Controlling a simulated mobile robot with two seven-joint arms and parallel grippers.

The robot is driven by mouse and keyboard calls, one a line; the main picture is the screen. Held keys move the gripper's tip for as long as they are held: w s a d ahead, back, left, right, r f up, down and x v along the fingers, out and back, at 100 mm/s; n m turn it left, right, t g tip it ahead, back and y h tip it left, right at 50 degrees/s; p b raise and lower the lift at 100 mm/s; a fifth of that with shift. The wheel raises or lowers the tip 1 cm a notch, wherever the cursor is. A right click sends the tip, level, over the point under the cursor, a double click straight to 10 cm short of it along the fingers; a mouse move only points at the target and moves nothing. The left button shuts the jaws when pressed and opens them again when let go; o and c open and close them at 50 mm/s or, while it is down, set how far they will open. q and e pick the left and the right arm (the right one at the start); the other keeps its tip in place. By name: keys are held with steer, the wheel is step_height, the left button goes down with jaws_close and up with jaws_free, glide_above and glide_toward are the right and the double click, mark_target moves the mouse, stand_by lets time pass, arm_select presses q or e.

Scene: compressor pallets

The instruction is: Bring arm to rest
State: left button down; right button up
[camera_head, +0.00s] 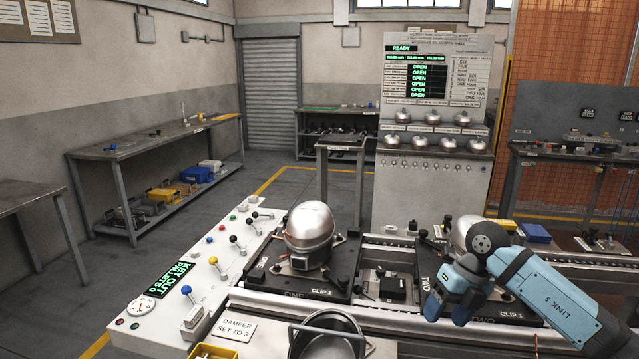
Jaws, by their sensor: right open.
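My right arm comes in from the lower right, a blue link marked LINK 5. Its gripper (447,312) is open and points down above the pallet marked TWO (510,312). I see nothing between its fingers. A silver compressor (310,228) sits upright on the black pallet marked ONE (292,287). A second silver compressor (461,231) is partly hidden behind my right wrist. My left gripper is not in view.
A white control panel (200,285) with coloured-knob levers lies left of the pallets. A grey status cabinet (430,190) stands behind. Open floor lies left.

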steer(key=s+a+f+m+t+y, duration=0.4)
steer(key=s+a+f+m+y, duration=0.1)
steer(key=s+a+y, duration=0.7)
steer(key=s+d+f+m+t+h, duration=0.3)
steer(key=s+d+f+m+h, duration=0.5)
steer(key=f+m, duration=0.35)
steer(key=s+d+f+m+t+h, duration=0.3)
steer(key=s+d+f+m+h, duration=0.2)
steer(key=s+d+f+m, duration=0.6)
steer(key=w+a+r+m+t, duration=0.25)
steer(key=a+m, duration=0.45)
steer(key=a, duration=0.8)
arm_select(q)
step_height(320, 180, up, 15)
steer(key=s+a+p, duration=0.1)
steer(key=p, duration=1.9)
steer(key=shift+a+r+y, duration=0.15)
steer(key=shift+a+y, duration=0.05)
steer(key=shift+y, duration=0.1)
arm_select(e)
step_height(320, 180, up, 16)
steer(key=d, duration=0.1)
steer(key=shift+s+r+g, duration=0.15)
steer(key=shift+s+g, duration=0.2)
